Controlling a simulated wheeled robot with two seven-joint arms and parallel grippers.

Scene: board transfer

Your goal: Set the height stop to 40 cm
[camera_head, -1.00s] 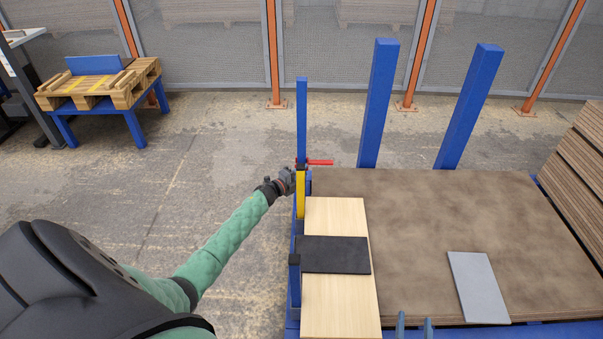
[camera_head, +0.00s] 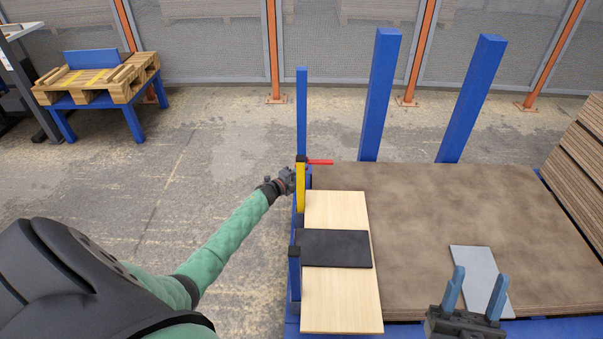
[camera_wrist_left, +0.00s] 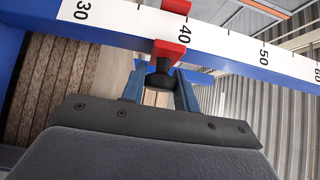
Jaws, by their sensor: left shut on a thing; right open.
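The height stop is a red slider (camera_wrist_left: 168,50) with a black knob (camera_wrist_left: 158,77), on a blue bar with a white scale (camera_wrist_left: 225,42) marked 30 to 60. The slider sits at the 40 label, slightly to its 30 side in the left wrist view; its exact reading is unclear. My left gripper (camera_wrist_left: 160,88) is shut on the knob, a blue finger on each side. In the head view my left gripper (camera_head: 292,180) is at the upright blue post (camera_head: 301,110), below the red arm (camera_head: 320,162) of the stop. My right gripper (camera_head: 475,289) is open and empty.
A pale board (camera_head: 340,305) with a black strip (camera_head: 335,248) across it lies beside the post. A grey plate (camera_head: 470,262) lies on the large brown board stack (camera_head: 430,215), behind my right gripper. Two blue posts (camera_head: 380,95) stand at the back.

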